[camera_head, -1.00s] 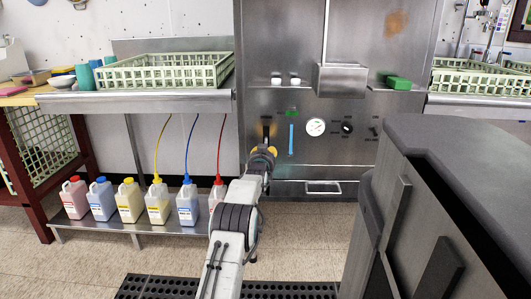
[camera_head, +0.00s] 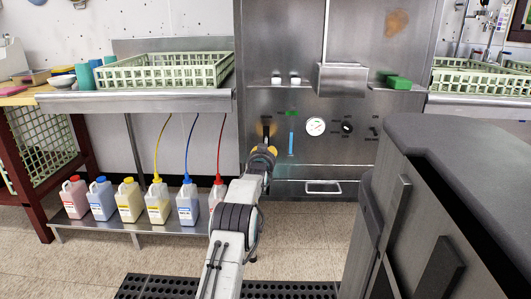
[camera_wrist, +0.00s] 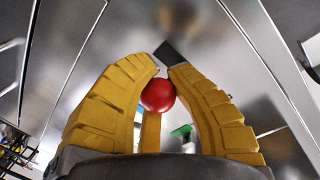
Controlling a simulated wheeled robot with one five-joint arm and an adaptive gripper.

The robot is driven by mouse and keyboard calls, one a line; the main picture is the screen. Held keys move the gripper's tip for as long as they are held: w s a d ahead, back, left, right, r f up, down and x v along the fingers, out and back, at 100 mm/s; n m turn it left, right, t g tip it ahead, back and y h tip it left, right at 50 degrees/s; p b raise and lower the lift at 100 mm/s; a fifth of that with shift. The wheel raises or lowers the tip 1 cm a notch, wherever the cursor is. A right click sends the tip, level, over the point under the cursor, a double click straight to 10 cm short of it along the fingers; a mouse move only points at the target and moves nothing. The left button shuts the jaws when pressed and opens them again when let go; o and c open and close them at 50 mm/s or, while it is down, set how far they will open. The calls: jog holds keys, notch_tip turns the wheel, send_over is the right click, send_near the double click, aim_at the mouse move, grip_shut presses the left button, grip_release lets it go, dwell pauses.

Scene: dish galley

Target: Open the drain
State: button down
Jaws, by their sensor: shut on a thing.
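A red ball knob (camera_wrist: 158,96) shows in the wrist view, between the yellow fingers of my gripper (camera_wrist: 162,85). The fingers are closed around it. A dark piece (camera_wrist: 168,53) lies just beyond the fingertips; I cannot tell whether it joins the knob. In the head view my gripper (camera_head: 263,153) is at the lower left of the steel machine's front panel (camera_head: 345,155). A dark upright part (camera_head: 267,131) shows on the panel just above the fingers. The knob is hidden there by my gripper and arm.
A blue gauge column (camera_head: 291,144) stands just right of my gripper, with a round dial (camera_head: 315,126) and a black knob (camera_head: 347,128) farther right. Jugs (camera_head: 129,203) stand on a low shelf at left. A dark grey bulky block (camera_head: 440,210) fills the right foreground.

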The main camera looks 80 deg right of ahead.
jog(key=shift+s+f, duration=0.25)
jog(key=shift+f, duration=0.05)
jog(key=c, duration=1.6)
grip_release()
jog(key=o, duration=0.7)
jog(key=shift+w+r, duration=0.1)
jog(key=shift+r, duration=0.15)
jog(key=shift+c, duration=0.2)
jog(key=shift+a, duration=0.1)
jog(key=a+r, duration=0.1)
jog(key=a, duration=1)
jog(key=shift+w+a, duration=0.15)
jog(key=shift+a, duration=0.2)
